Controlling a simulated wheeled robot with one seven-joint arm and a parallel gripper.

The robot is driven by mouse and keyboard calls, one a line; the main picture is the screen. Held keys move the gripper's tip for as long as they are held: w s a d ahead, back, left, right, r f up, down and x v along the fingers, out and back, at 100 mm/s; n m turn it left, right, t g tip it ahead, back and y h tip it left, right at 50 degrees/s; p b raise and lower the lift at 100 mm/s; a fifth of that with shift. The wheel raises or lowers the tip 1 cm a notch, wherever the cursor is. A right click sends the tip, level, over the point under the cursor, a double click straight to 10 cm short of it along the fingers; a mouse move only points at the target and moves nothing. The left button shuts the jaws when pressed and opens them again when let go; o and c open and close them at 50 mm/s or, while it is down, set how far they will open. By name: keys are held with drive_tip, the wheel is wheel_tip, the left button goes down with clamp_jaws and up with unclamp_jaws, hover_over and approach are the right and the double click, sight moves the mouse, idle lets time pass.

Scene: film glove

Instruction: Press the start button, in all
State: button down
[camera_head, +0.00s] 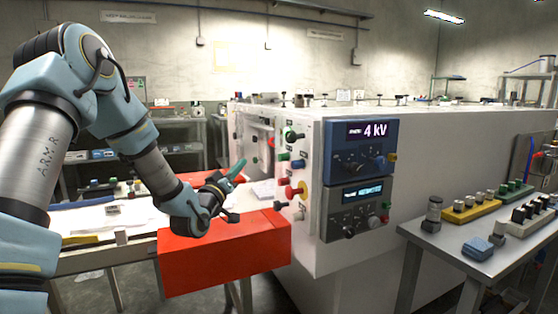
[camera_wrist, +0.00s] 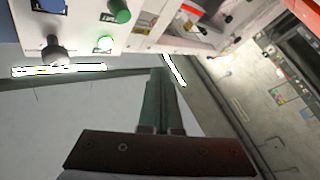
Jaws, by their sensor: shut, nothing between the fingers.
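My gripper (camera_head: 236,169) is shut and empty, its teal fingers pointing up and right towards the knob-covered end face of the white cabinet (camera_head: 304,250). In the wrist view the closed fingers (camera_wrist: 158,75) point up, below and to the right of the panel, with nothing between them. I cannot read which control is labelled start. The fingertips look apart from the controls.
A red box-like block (camera_head: 225,262) lies below my gripper, against the cabinet. A blue display module (camera_head: 358,150) reads 4 kV. A grey table (camera_head: 470,240) with several switches stands at the right.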

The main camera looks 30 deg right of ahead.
drive_tip(key=s+d, duration=0.1)
drive_tip(key=d, duration=0.7)
drive_tip(key=shift+d+p, duration=0.3)
drive_tip(key=shift+d, duration=0.05)
drive_tip(key=shift+d, duration=0.1)
idle(1.8)
drive_tip(key=shift+s+d+b, duration=0.1)
drive_tip(key=shift+d+b, duration=0.25)
drive_tip(key=shift+b, duration=0.05)
drive_tip(key=shift+d, duration=0.45)
idle(0.5)
drive_tip(key=shift+a+b, duration=0.1)
drive_tip(key=shift+b, duration=0.2)
drive_tip(key=shift+a, duration=0.8)
drive_tip(key=shift+w+a+b, duration=0.2)
drive_tip(key=shift+a+b, duration=0.2)
drive_tip(key=shift+a, duration=0.85)
drive_tip(key=shift+w+a+b, duration=0.15)
drive_tip(key=shift+a+b, duration=0.2)
drive_tip(key=shift+a, duration=0.85)
